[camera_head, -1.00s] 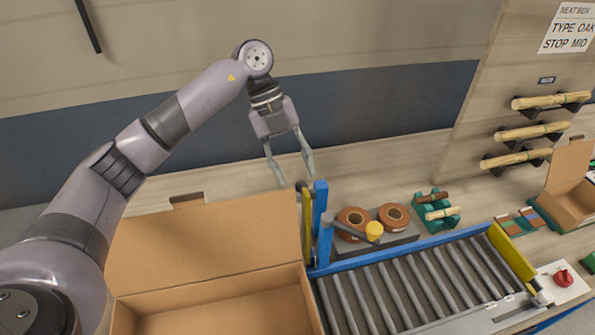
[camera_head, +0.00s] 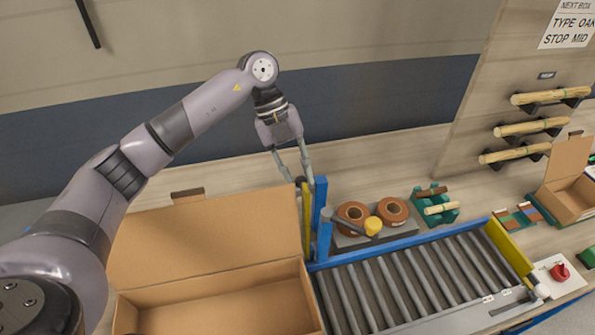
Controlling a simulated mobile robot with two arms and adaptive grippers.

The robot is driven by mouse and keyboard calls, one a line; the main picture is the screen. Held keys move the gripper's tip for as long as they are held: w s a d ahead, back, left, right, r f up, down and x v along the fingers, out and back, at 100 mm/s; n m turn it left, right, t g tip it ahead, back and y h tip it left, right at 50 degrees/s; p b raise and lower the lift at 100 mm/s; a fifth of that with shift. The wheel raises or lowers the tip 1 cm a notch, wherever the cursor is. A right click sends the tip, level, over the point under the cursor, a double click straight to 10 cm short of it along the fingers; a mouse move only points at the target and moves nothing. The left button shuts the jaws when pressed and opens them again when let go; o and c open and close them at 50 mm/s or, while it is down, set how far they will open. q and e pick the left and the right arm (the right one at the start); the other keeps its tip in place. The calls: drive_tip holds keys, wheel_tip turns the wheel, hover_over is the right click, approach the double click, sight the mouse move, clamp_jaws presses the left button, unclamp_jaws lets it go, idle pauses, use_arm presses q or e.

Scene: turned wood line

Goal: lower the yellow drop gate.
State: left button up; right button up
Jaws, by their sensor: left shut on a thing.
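The yellow drop gate (camera_head: 306,228) stands upright and raised beside a blue post (camera_head: 320,205), at the left end of the roller conveyor (camera_head: 400,285). I see it nearly edge-on, as a narrow yellow strip. My left gripper (camera_head: 301,182) reaches down from above. Its two fingers are at the top of the gate, on either side of a small dark knob, and are shut on the gate's top. The fingers partly hide the exact contact. My right gripper is not in view.
An open cardboard box (camera_head: 215,300) stands left of the gate, its raised flap close by. A lever with a yellow knob (camera_head: 373,226) and tape rolls (camera_head: 392,210) lie behind the conveyor. A yellow plate (camera_head: 510,246) stands at the conveyor's right end.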

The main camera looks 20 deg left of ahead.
use_arm(q)
clamp_jaws()
drive_tip(key=shift+s+d+r+t+y, duration=0.2)
drive_tip(key=shift+s+d+t, duration=0.1)
drive_tip(key=shift+s+d, duration=0.2)
drive_tip(key=shift+s+d+r+t+y, duration=0.2)
drive_tip(key=shift+s+d+t, duration=0.15)
drive_tip(key=shift+s, duration=0.2)
drive_tip(key=o, duration=0.7)
unclamp_jaws()
